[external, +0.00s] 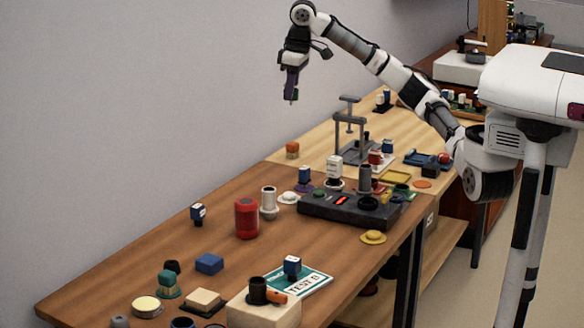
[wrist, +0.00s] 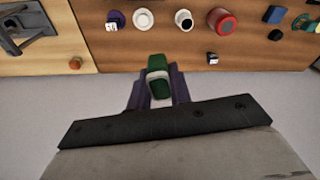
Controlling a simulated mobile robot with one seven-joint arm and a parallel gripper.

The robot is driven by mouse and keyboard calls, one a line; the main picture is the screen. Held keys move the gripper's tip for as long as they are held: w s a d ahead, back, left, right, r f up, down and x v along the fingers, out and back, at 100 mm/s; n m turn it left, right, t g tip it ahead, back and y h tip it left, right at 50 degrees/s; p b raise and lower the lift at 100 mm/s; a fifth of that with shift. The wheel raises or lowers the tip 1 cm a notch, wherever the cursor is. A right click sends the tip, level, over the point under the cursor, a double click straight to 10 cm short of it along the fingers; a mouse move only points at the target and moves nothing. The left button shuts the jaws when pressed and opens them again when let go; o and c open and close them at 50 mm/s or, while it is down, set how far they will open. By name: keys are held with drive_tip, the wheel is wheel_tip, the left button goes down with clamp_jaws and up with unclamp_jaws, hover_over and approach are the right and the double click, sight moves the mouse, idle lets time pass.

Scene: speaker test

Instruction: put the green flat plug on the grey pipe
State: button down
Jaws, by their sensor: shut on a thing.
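My gripper (external: 290,94) is high above the back edge of the table, near the wall, pointing down. In the wrist view it is shut on a green plug (wrist: 158,63) with a pale band across its middle. In the external view the plug is barely visible at the fingertips. A grey pipe (external: 365,178) stands upright on the dark console, well below and to the right of my gripper. A paler, whitish pipe (external: 268,201) stands on the brown table left of the console; it also shows from above in the wrist view (wrist: 183,19).
The dark console (external: 318,208) has a red display. A red canister (external: 247,218) stands left of the pale pipe. A grey frame (external: 349,125) rises behind the console. Several small plugs, blocks and discs are scattered about. The air around my gripper is clear.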

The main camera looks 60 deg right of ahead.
drive_tip(key=s+d+r+n, duration=0.1)
drive_tip(key=s+d, duration=0.7)
hover_over(363, 166)
drive_tip(key=shift+n, duration=0.4)
drive_tip(key=f, duration=1.9)
drive_tip(key=shift+s+f, duration=0.2)
drive_tip(key=shift+s, duration=0.2)
drive_tip(key=shift+f, duration=0.1)
drive_tip(key=c, duration=1.3)
unclamp_jaws()
drive_tip(key=r, duration=0.4)
drive_tip(key=s+r+b, duration=0.1)
drive_tip(key=r, duration=0.7)
drive_tip(key=shift+s+d+r, duration=0.1)
drive_tip(key=shift+s+d, duration=0.2)
drive_tip(key=shift+d, duration=0.1)
